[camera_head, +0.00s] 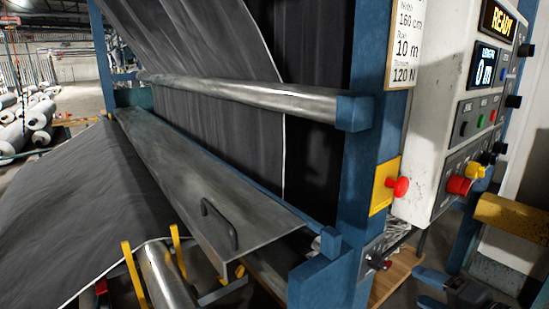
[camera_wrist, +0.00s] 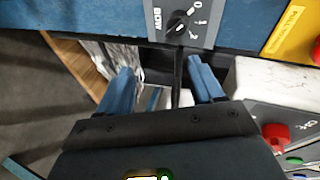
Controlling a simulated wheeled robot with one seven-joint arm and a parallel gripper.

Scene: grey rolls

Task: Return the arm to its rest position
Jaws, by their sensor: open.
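My gripper (camera_head: 422,287) is at the lower right of the head view, below the white control panel (camera_head: 431,110). In the wrist view its two blue fingers stand apart, and the gripper (camera_wrist: 163,82) is open with nothing held between them. A black rotary switch on a grey plate (camera_head: 375,258) sits on the blue machine post, to the left of my gripper. In the wrist view this switch (camera_wrist: 180,24) lies just beyond the fingertips, apart from them. Most of my arm is out of view.
A red emergency button on a yellow plate (camera_head: 385,187) is on the blue post (camera_head: 365,130). A grey metal tray with a handle (camera_head: 205,190) and dark fabric (camera_head: 95,200) fill the left. A yellow padded bar (camera_head: 512,215) is close behind my gripper. A wooden board (camera_head: 395,277) lies below.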

